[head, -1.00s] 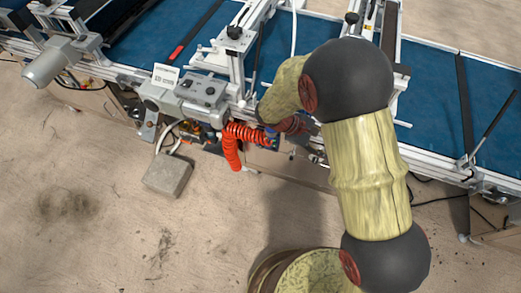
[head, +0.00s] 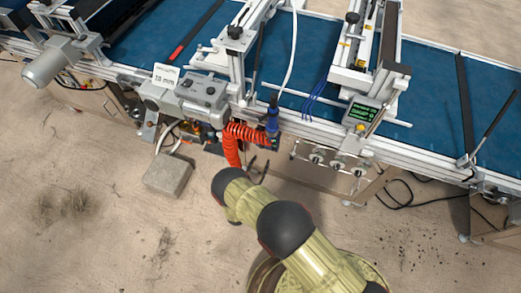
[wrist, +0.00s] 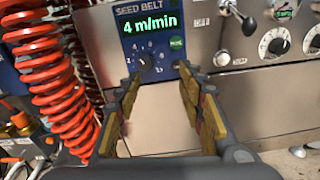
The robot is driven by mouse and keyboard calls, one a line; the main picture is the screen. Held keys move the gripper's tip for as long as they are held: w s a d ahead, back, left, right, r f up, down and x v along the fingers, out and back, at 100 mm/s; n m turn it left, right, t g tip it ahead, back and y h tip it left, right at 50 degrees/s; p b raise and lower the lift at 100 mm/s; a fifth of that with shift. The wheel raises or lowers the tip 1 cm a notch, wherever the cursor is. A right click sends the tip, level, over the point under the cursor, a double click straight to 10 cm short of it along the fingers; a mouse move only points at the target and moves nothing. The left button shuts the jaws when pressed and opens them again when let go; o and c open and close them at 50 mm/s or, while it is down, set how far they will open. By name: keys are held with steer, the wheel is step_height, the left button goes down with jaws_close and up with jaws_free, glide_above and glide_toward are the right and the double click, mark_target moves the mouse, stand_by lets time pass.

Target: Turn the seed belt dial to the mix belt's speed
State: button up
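The seed belt panel (wrist: 150,35) is blue and its display reads 4 m/min in the wrist view. Its small dark dial (wrist: 144,62) sits below the display with a numbered scale around it; its exact setting is too small to read. My gripper (wrist: 158,74) is open and empty, its two fingers pointing at the panel below and around the dial, apart from it. In the head view my gripper (head: 259,169) is in front of the machine's near edge, by the red coiled hose. No mix belt speed is legible.
The red coiled hose (wrist: 57,85) hangs close to the left of my gripper. A lever (wrist: 236,17) and more dials (wrist: 272,43) are on the metal panel to the right. A small green-text screen (head: 361,113) stands above the machine's front edge.

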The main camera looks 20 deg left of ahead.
mark_target(262, 146)
steer(key=w+a+y+b, duration=0.1)
steer(key=w+b, duration=0.1)
steer(key=w, duration=0.5)
steer(key=shift+w+a+n, duration=0.35)
steer(key=shift+n, duration=0.05)
steer(key=shift+f, duration=0.1)
steer(key=shift+c, duration=0.6)
jaws_close()
